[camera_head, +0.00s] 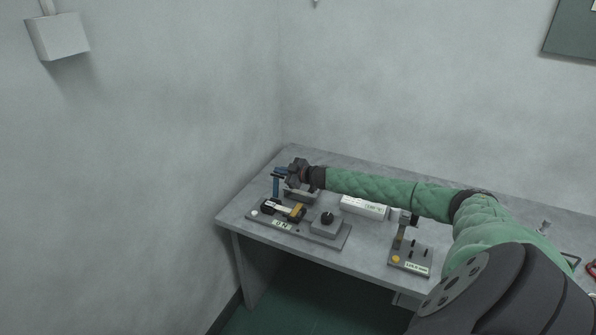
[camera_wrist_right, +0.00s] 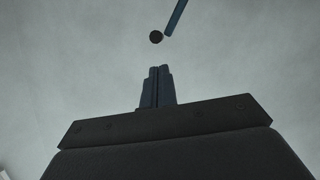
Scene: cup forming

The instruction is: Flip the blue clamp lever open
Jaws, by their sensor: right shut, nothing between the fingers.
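The blue clamp lever (camera_head: 276,187) stands roughly upright at the left end of the grey fixture plate (camera_head: 325,239). In the right wrist view part of a blue bar, which looks like the lever (camera_wrist_right: 176,17), shows at the top edge, beside a dark round knob (camera_wrist_right: 156,37). My right gripper (camera_head: 281,171) reaches in from the right and is close to the lever's top. Its fingers (camera_wrist_right: 157,84) are together and empty in the wrist view, apart from the blue bar in that picture. Whether it touches the lever in depth is unclear. My left gripper is out of view.
The fixture also carries a black and yellow part (camera_head: 297,212) and a block with a black knob (camera_head: 327,219). A white box (camera_head: 364,207) lies behind. A wall rises behind the table (camera_head: 372,264).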

